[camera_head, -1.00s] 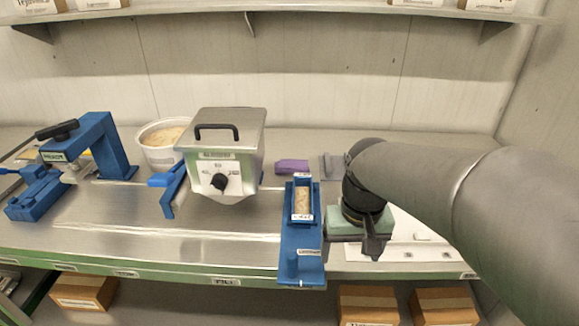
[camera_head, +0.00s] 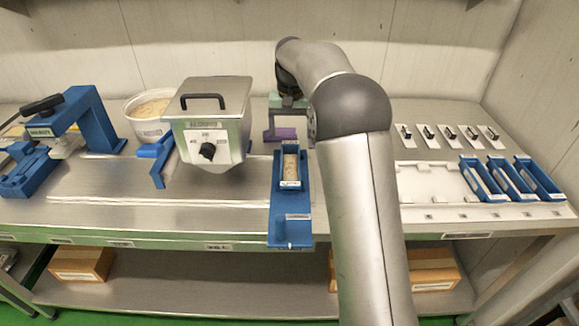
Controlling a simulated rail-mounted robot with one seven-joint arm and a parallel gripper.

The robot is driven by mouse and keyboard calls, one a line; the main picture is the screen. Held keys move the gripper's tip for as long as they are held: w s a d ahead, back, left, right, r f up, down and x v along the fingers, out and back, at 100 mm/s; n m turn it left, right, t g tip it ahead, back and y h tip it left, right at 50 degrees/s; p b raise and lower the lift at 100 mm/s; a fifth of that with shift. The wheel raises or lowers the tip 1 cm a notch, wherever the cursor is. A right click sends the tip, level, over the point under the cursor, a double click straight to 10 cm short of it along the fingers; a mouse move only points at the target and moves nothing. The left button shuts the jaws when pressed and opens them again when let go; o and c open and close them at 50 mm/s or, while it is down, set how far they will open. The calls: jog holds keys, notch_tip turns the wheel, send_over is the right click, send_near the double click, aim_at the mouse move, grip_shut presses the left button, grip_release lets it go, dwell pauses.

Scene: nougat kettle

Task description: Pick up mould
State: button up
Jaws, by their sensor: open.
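A blue mould (camera_head: 282,178) with a pale, nougat-like filling (camera_head: 291,167) sits on a blue stand (camera_head: 290,228) at the counter's middle. Several more blue moulds (camera_head: 511,182) stand in a row at the right. My gripper (camera_head: 288,136) is open behind the filled mould, apart from it in the picture. A purple block (camera_head: 284,134) shows between its fingers; I cannot tell whether they touch it. My arm hides part of the counter right of the stand.
A steel kettle (camera_head: 222,105) with a black-handled lid stands left of the stand, beside a tub (camera_head: 147,125). A blue press (camera_head: 93,115) is at far left. A white board (camera_head: 425,182) and several black-handled pieces (camera_head: 450,138) lie at right.

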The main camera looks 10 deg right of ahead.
send_over(290, 169)
jog(key=f, duration=0.6)
jog(key=shift+s+d+f+p, duration=0.1)
jog(key=shift+s+f+p, duration=0.1)
jog(key=shift+f+p, duration=0.15)
jog(key=shift+w+f+p, duration=0.15)
jog(key=shift+f+p, duration=0.65)
jog(key=shift+f, duration=1.85)
jog(key=c, duration=1.3)
jog(key=shift+r, duration=0.1)
jog(key=shift+c, duration=0.5)
